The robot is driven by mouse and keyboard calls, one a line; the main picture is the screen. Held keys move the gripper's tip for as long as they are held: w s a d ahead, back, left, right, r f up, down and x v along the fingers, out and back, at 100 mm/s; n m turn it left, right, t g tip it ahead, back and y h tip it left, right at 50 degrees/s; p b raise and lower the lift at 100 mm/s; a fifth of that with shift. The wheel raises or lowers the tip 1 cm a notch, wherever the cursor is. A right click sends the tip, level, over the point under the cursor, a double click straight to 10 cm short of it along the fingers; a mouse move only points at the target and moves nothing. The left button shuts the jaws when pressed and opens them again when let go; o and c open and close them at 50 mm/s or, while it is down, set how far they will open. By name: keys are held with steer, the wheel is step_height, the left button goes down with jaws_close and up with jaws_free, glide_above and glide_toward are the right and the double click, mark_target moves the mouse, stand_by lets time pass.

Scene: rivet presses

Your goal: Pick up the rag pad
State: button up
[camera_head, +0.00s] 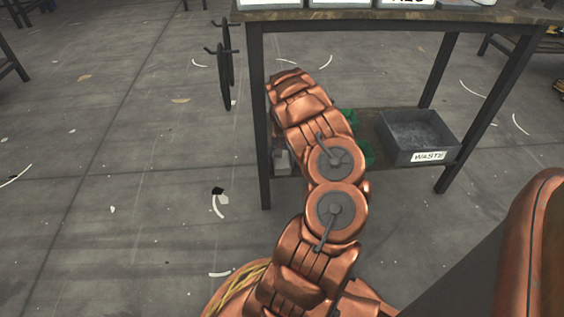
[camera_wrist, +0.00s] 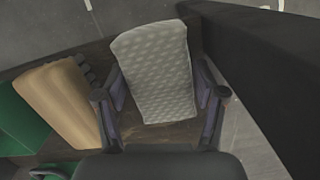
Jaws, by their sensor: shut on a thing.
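The rag pad (camera_wrist: 155,72) is a pale grey, dimpled, roughly rectangular pad in the wrist view. It lies between the two fingers of my gripper (camera_wrist: 160,98), which are shut on it at its left and right sides. The shelf surface shows close around the pad, and I cannot tell whether the pad still touches it. In the head view, a small pale grey patch (camera_head: 282,161) beside the near left table leg looks like the same pad. My arm hides the gripper in that view.
A tan block with dark bristles (camera_wrist: 62,100) and green items (camera_wrist: 22,118) are close left of the gripper. A dark table leg (camera_wrist: 270,70) stands close right. A grey bin marked WASTE (camera_head: 418,135) is on the lower shelf's right, under the tabletop (camera_head: 450,16).

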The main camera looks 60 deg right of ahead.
steer(key=shift+r+b, duration=0.2)
steer(key=shift+b, duration=0.15)
steer(key=shift+r+p, duration=0.85)
steer(key=s+p, duration=0.1)
steer(key=s, duration=0.3)
steer(key=s+a+p, duration=0.1)
steer(key=shift+s+p, duration=0.3)
steer(key=shift+s, duration=0.1)
steer(key=s+a+p, duration=0.1)
steer(key=s+a, duration=0.1)
steer(key=a, duration=0.1)
steer(key=s+a+f+p, duration=0.1)
steer(key=s+a+p, duration=0.1)
steer(key=s+a, duration=0.1)
steer(key=s+a+f+p, duration=0.1)
steer(key=s+a, duration=0.2)
steer(key=a, duration=0.1)
steer(key=shift+a, duration=0.2)
steer(key=shift+s+a+f+p, duration=0.3)
steer(key=shift+s+a+p, duration=0.15)
steer(key=shift+s+a, duration=0.4)
